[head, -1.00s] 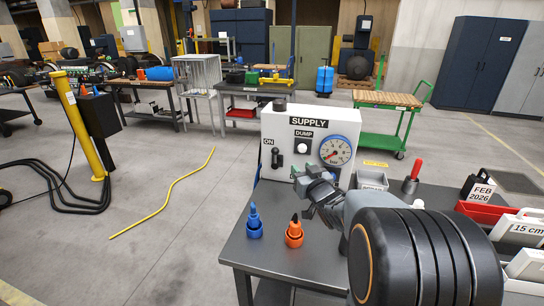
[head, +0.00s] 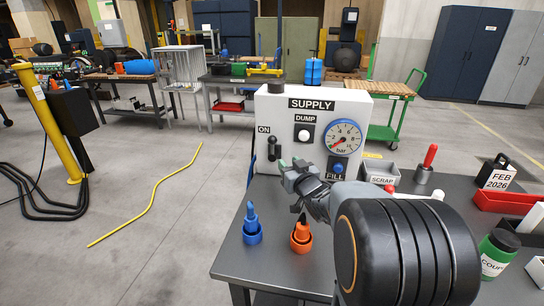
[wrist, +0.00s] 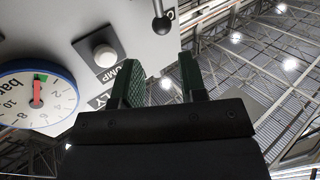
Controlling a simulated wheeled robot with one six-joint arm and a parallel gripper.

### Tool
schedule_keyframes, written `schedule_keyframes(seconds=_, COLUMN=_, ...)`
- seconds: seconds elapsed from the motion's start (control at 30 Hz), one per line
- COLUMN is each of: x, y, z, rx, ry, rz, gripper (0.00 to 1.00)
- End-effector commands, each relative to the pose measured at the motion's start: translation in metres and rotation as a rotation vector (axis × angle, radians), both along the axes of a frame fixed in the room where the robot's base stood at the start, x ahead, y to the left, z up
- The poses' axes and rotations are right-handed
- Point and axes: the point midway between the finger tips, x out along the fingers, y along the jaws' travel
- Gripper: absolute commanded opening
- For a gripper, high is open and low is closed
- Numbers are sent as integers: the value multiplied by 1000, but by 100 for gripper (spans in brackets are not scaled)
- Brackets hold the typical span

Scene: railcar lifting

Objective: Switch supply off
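The white supply box (head: 300,112) stands on the dark table, with a SUPPLY label on top. Its black lever (head: 272,144) is at the left beside the word ON and points up. In the wrist view the lever's round knob (wrist: 161,25) shows beyond the gap between my fingers. My gripper (head: 288,168) is just right of and below the lever in the head view. In the wrist view its two green-padded fingers (wrist: 164,86) are apart with nothing between them. No contact with the lever shows.
The box also bears a white DUMP button (head: 304,135), a pressure gauge (head: 343,137) with its needle near zero, and a blue FILL button (head: 338,168). A scrap bin (head: 381,172) is right.

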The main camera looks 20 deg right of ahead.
Motion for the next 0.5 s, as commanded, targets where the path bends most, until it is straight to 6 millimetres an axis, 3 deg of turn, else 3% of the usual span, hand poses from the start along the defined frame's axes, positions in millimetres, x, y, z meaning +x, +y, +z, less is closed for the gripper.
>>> schedule_keyframes(seconds=0.07, x=0, y=0, z=-11, rx=0, ry=0, rz=0, gripper=39)
schedule_keyframes(seconds=0.27, x=10, y=-1, z=-16, rx=1, ry=0, rz=-1, gripper=39)
schedule_keyframes(seconds=0.5, x=52, y=-1, z=-16, rx=1, ry=2, rz=-1, gripper=39)
